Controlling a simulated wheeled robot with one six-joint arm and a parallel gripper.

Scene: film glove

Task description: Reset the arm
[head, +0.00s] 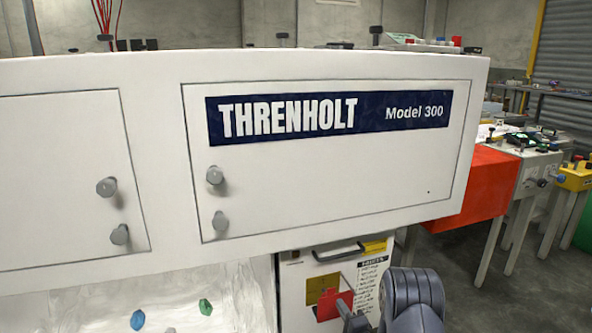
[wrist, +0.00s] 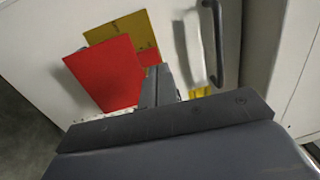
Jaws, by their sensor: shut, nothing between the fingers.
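My arm (head: 412,300) shows at the bottom edge of the head view, to the right of the middle, in front of the white machine's lower panel. My gripper (wrist: 158,84) shows in the wrist view with its two dark fingers together and nothing between them. It points at the panel that carries a red card (wrist: 108,75) and a yellow card (wrist: 125,29). The red card also shows in the head view (head: 337,304). I cannot tell how far the fingertips are from the panel.
The white machine (head: 330,190) with a Threnholt sign fills the front. A dark handle (wrist: 217,45) stands out from its lower panel, close to my fingers. A clear-fronted bay (head: 170,300) with coloured pieces is at lower left. A red bench (head: 488,185) stands to the right.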

